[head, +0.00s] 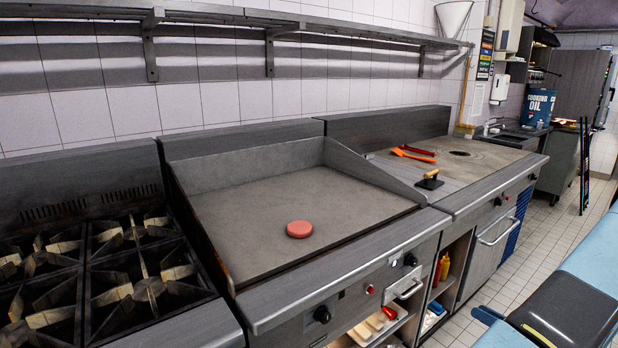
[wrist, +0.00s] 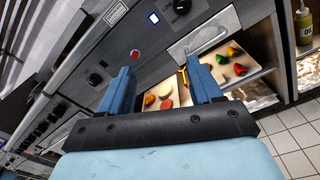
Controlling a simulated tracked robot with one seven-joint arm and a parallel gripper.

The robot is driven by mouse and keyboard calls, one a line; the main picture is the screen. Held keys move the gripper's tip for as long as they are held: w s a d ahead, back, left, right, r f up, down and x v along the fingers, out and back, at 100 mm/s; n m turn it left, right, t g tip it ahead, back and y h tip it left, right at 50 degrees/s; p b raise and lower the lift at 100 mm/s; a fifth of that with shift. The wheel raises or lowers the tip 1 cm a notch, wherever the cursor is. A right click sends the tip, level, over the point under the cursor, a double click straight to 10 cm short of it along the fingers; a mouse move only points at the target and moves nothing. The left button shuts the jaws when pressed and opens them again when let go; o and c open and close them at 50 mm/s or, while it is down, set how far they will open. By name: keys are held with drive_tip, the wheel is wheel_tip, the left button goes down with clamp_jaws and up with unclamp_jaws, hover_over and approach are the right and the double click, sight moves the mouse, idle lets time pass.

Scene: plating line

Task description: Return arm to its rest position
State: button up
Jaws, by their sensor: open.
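My gripper (wrist: 160,85) shows in the wrist view with its two blue fingers spread apart and nothing between them. It faces the front panel of the cooking line, with a shelf of food below the panel in its sight.
A pink patty (head: 299,229) lies on the flat griddle (head: 250,190). Gas burners (head: 148,288) are at left. A black press (head: 430,181) and orange-red utensils (head: 413,153) lie on the right counter. A wall shelf (head: 215,17) runs above. Tiled floor (head: 545,235) is open at right.

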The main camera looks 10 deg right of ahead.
drive_tip(key=w+a+r+n+g+y, duration=0.1)
drive_tip(key=w+a+r+n+g, duration=0.3)
drive_tip(key=a+r+n+g, duration=0.5)
drive_tip(key=w+a+r+n+g+y, duration=0.1)
drive_tip(key=w+a+r+n+g, duration=0.3)
drive_tip(key=a+r+n, duration=0.7)
drive_tip(key=s+a+r+n+t+h, duration=0.1)
drive_tip(key=s+a+r+n+h, duration=0.3)
drive_tip(key=s+a+r+n, duration=0.3)
drive_tip(key=s+a+r+n+t+h, duration=0.1)
drive_tip(key=s+a+r+n+h, duration=0.4)
drive_tip(key=s+a+r+n, duration=0.2)
drive_tip(key=a+r+n, duration=0.2)
drive_tip(key=a+r, duration=0.2)
drive_tip(key=a, duration=0.2)
drive_tip(key=shift+s+r+n+h, duration=0.3)
drive_tip(key=shift+s+r, duration=0.05)
